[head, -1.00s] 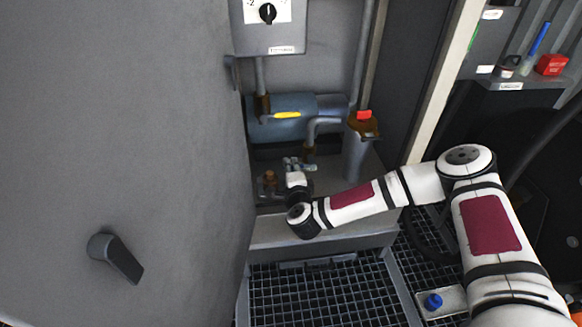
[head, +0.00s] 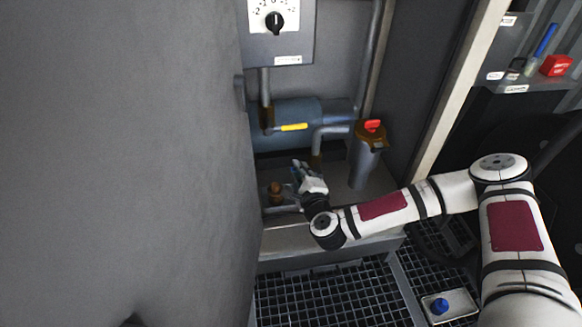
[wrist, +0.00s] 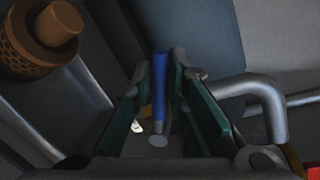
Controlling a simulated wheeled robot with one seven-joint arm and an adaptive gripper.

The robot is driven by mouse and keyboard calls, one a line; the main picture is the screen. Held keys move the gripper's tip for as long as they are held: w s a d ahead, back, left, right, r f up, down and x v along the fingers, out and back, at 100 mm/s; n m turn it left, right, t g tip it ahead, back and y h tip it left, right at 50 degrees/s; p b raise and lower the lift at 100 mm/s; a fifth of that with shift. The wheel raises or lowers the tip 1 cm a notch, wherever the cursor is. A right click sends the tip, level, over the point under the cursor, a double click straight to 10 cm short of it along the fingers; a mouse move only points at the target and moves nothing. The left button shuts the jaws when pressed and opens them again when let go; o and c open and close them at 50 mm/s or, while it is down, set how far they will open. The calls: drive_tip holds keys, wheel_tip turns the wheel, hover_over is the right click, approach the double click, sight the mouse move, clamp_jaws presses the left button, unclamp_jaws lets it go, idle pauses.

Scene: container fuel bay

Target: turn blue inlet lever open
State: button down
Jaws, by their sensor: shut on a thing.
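The blue inlet lever (wrist: 159,85) stands between my two fingers in the wrist view, its blue length pointing away from the camera. My gripper (wrist: 159,95) is shut on it, with dark green pads on both sides. In the head view my gripper (head: 302,170) is low in the bay, in front of the blue-grey tank (head: 284,112) and left of the grey canister. There my fingers largely hide the lever, so its angle cannot be told.
A yellow lever (head: 293,127) is on the tank's front. A brown knurled cap (wrist: 40,40) is close on the left. A bent grey pipe (wrist: 262,100) is close on the right. A canister (head: 365,165) with a red-topped cap stands right. A large grey panel (head: 120,150) fills the left.

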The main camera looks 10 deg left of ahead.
drive_tip(key=m, duration=0.1)
drive_tip(key=d+r+m, duration=0.1)
drive_tip(key=shift+w+r+m+y, duration=0.2)
drive_tip(key=shift+r+m+y, duration=0.1)
drive_tip(key=d+m, duration=0.1)
drive_tip(key=r+m+b, duration=0.1)
drive_tip(key=m, duration=0.1)
drive_tip(key=shift+w+d+r+y, duration=0.15)
drive_tip(key=shift+w+d+y, duration=0.1)
drive_tip(key=shift+d+y, duration=0.1)
drive_tip(key=shift+w+d+r+m+t+y+b, duration=0.15)
drive_tip(key=shift+d+m+b, duration=0.2)
drive_tip(key=shift+m, duration=0.25)
drive_tip(key=shift+d+r+m+t+y+b, duration=0.15)
drive_tip(key=shift+d+m+b, duration=0.2)
drive_tip(key=shift+m, duration=0.25)
drive_tip(key=shift+w+d+r+m+y+b, duration=0.15)
drive_tip(key=shift+d+m+b, duration=0.4)
drive_tip(key=shift+m, duration=0.35)
drive_tip(key=shift+w+d+r+m+y+b, duration=0.15)
drive_tip(key=shift+d+m+b, duration=0.4)
drive_tip(key=shift+m, duration=0.35)
drive_tip(key=c, duration=1.6)
unclamp_jaws()
drive_tip(key=shift+o, duration=0.2)
drive_tip(key=shift+a, duration=0.1)
